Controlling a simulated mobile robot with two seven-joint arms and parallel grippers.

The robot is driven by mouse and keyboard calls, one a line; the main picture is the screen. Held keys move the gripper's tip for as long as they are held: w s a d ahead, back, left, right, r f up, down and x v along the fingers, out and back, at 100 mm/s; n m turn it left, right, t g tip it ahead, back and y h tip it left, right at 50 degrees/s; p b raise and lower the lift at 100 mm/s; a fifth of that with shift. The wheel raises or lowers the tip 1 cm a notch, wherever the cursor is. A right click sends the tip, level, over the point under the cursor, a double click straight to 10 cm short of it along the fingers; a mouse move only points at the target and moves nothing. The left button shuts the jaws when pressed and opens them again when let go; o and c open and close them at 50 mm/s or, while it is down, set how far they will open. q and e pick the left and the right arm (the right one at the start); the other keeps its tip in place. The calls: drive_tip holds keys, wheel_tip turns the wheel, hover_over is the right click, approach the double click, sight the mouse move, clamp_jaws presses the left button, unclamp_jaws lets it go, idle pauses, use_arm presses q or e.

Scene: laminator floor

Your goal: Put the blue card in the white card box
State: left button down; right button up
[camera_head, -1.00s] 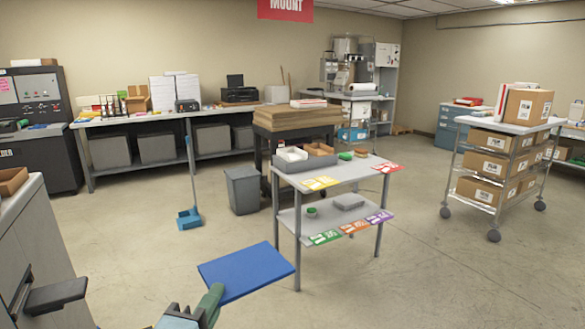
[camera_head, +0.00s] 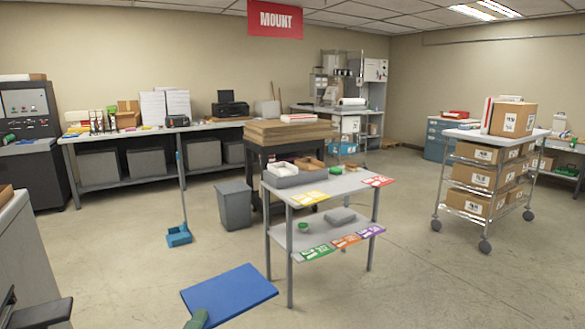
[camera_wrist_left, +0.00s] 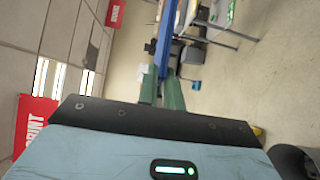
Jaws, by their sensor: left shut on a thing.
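The blue card (camera_head: 230,293) is a flat blue sheet at the bottom of the head view, in front of and left of the grey table. My left gripper (camera_head: 198,319) is shut on its near edge, and only a green fingertip shows there. In the left wrist view the two green fingers of the left gripper (camera_wrist_left: 161,92) pinch the card (camera_wrist_left: 165,52), seen nearly edge-on. A white box-like item (camera_head: 284,167) sits in a grey tray (camera_head: 297,181) on the table top; I cannot tell for sure that it is the white card box. My right gripper is not in view.
The grey two-shelf table (camera_head: 345,186) has coloured cards along its edges. A grey bin (camera_head: 234,206) and a blue dustpan (camera_head: 179,236) stand left of it. A wheeled cart with cartons (camera_head: 478,178) stands at right. The floor between is clear.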

use_arm(q)
drive_tip(key=s+a+f+n+y, duration=0.1)
drive_tip(key=s+a+f, duration=0.2)
drive_tip(key=f, duration=0.3)
drive_tip(key=s+a+f+y, duration=0.1)
drive_tip(key=s+a+f, duration=0.2)
drive_tip(key=a+f, duration=0.2)
drive_tip(key=shift+s+a+f+n+y, duration=0.25)
drive_tip(key=shift+s+f+n+y, duration=0.15)
drive_tip(key=shift+f, duration=0.35)
drive_tip(key=shift+a, duration=0.15)
